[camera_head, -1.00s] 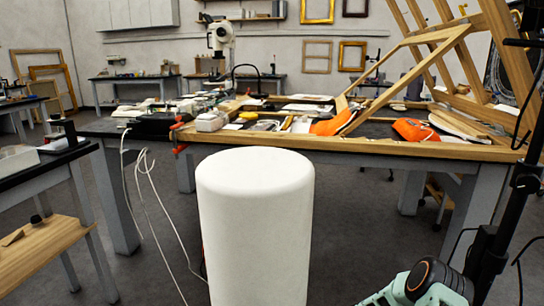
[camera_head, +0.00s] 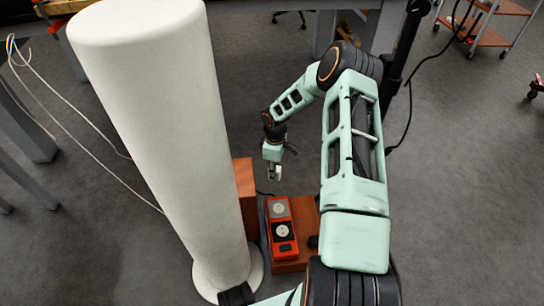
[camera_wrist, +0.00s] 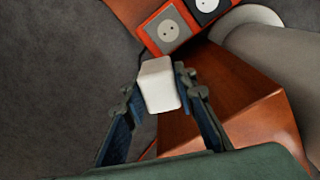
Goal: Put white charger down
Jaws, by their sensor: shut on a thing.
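A small white charger (camera_wrist: 159,85) sits between the fingertips of my gripper (camera_wrist: 157,88) in the wrist view. My gripper is shut on it. In the head view my gripper (camera_head: 274,172) hangs above the floor, with the charger small at its tip. The gripper is apart from the red-orange socket unit (camera_head: 283,246), beyond it in that view. The charger's far side is hidden.
The socket unit has a grey and a dark socket face and lies on a brown wooden base (camera_head: 300,210). A brown box (camera_head: 246,195) stands beside it. Pale cables (camera_head: 80,140) hang at left. Grey floor (camera_head: 440,200) is open at right.

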